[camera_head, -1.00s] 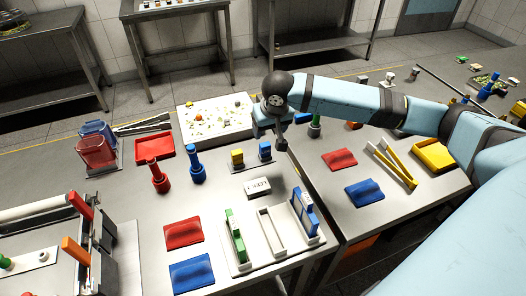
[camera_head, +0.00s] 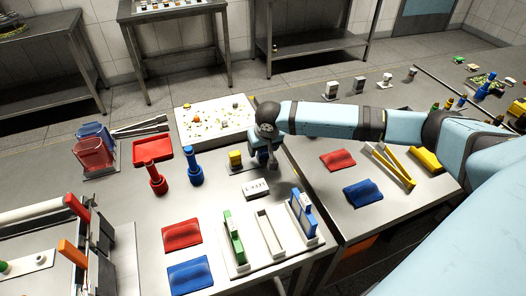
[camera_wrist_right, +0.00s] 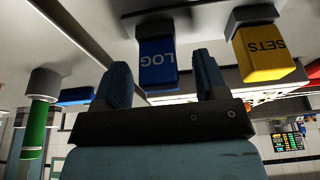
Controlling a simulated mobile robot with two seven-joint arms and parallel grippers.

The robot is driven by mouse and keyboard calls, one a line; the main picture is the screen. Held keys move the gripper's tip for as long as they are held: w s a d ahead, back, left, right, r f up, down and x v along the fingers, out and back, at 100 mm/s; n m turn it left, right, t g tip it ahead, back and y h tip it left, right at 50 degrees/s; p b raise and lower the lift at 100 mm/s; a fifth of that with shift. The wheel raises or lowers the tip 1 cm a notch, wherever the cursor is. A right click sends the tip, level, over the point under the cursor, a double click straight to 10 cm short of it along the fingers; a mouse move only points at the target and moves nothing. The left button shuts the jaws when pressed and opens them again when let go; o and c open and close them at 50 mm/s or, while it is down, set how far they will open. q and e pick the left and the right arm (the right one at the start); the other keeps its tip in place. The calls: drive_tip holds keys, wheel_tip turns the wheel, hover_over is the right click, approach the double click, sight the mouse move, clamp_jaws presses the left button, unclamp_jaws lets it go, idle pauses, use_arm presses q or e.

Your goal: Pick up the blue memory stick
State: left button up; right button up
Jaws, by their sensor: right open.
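The blue memory stick (camera_wrist_right: 157,62), marked LOG, stands in a dark holder beside a yellow stick (camera_wrist_right: 265,55) marked SETS in the right wrist view. My right gripper (camera_wrist_right: 163,80) is open, with one finger on each side of the blue stick and gaps showing beside it. In the head view my right gripper (camera_head: 270,160) is over the blue stick's place, just right of the yellow stick (camera_head: 235,158), and largely hides the blue one. My left gripper is not in view.
A small white labelled block (camera_head: 256,189) lies just in front. A white tray (camera_head: 215,118) with small bits lies behind. Blue (camera_head: 194,170) and red (camera_head: 157,180) upright handles stand to the left. A slotted white rack (camera_head: 268,240) with green and blue pieces is nearer.

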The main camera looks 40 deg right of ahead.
drive_tip(key=c, duration=1)
drive_tip(key=shift+r, duration=0.1)
wheel_tip(320, 180, up, 20)
drive_tip(key=shift+f+p, duration=0.1)
drive_tip(key=shift+p, duration=0.3)
